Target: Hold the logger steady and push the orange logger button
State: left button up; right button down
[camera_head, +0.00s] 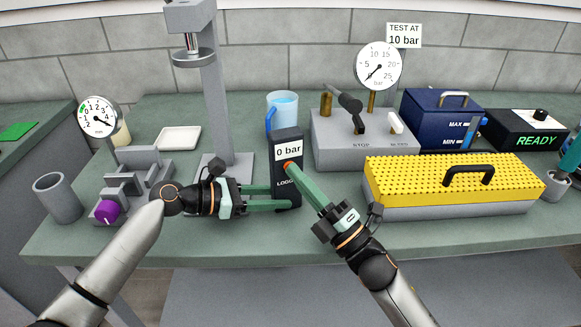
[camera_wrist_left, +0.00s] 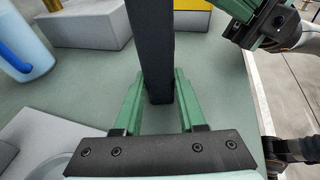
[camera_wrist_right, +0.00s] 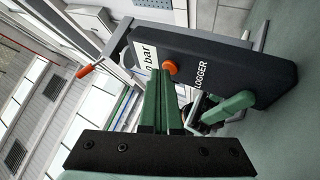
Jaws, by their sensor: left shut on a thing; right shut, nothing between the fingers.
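The logger (camera_head: 287,203) is a black upright box with a white "0 bar" display and an orange button (camera_head: 286,165) on its front. My left gripper (camera_head: 283,197) has its green fingers on either side of the logger's lower part; the left wrist view shows the dark logger (camera_wrist_left: 153,45) between them. My right gripper (camera_head: 291,168) is shut and empty, its fingertips at the orange button. In the right wrist view the button (camera_wrist_right: 170,67) shows just beyond the fingertips, partly covered by them. I cannot tell whether they touch or press it.
A blue mug (camera_head: 283,108) stands behind the logger. A grey pump block (camera_head: 335,152) with a gauge (camera_head: 379,66) is behind to the right, and a yellow-topped case (camera_head: 450,180) lies right. A grey stand (camera_head: 215,100) is behind left. A purple knob (camera_head: 106,211) is at left.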

jog(key=shift+s, duration=0.1)
jog(key=shift+s+d, duration=0.25)
jog(key=shift+s, duration=0.45)
jog(key=shift+s, duration=0.1)
jog(key=s, duration=0.1)
jog(key=s+d, duration=0.1)
jog(key=s, duration=0.2)
jog(key=shift+s+d, duration=0.25)
jog(key=shift+s, duration=0.05)
pick_arm(q)
jog(key=o, duration=1.1)
jog(key=shift+c, duration=0.2)
